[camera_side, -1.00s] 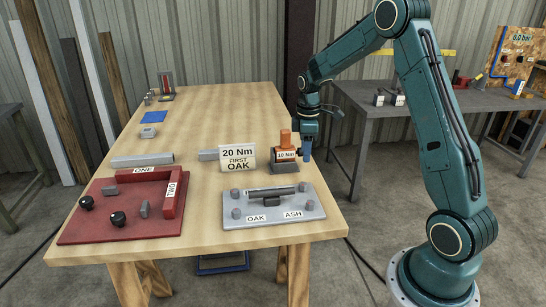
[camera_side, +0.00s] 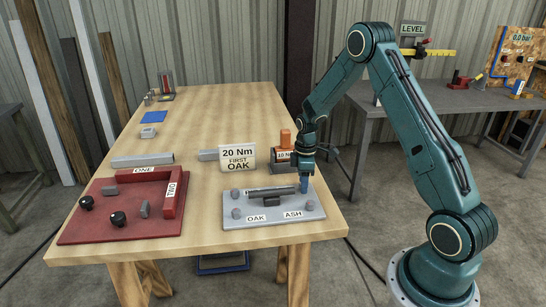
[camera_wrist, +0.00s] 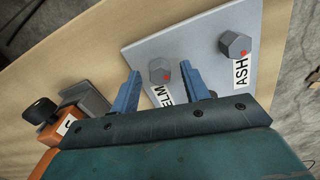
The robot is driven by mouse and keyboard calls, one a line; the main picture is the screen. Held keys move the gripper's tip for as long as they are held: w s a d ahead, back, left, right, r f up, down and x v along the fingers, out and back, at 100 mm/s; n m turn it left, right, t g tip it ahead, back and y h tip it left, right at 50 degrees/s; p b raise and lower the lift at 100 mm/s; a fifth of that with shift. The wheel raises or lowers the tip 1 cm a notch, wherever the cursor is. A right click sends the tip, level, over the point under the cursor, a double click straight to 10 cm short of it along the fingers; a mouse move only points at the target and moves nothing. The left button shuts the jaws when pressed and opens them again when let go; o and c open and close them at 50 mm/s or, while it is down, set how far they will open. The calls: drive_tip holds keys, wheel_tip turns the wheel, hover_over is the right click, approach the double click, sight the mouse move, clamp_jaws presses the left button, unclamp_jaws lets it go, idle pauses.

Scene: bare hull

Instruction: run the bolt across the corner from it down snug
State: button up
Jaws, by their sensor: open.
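A grey plate (camera_side: 262,222) lies at the table's front right, with a hex bolt at each corner. The front left bolt (camera_side: 236,213) is by the OAK label and the front right bolt (camera_side: 311,205) by the ASH label. My gripper (camera_side: 304,185) is low over the back right corner and hides that bolt in the side view. In the wrist view, the ELM bolt (camera_wrist: 159,69) sits just past my open, empty blue fingers (camera_wrist: 165,87), roughly between them. The ASH bolt (camera_wrist: 234,44) is further right. Both heads carry a red mark. I cannot tell how far the bolts are screwed in.
A dark bar (camera_side: 271,191) lies across the plate. Behind the plate stand a "20 Nm FIRST OAK" sign (camera_side: 238,158) and an orange tool on a dark holder marked 10 Nm (camera_side: 285,140). A red tray (camera_side: 120,228) with black knobs is at left.

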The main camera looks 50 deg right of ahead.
drive_tip(key=c, duration=1)
drive_tip(key=shift+m, duration=0.4)
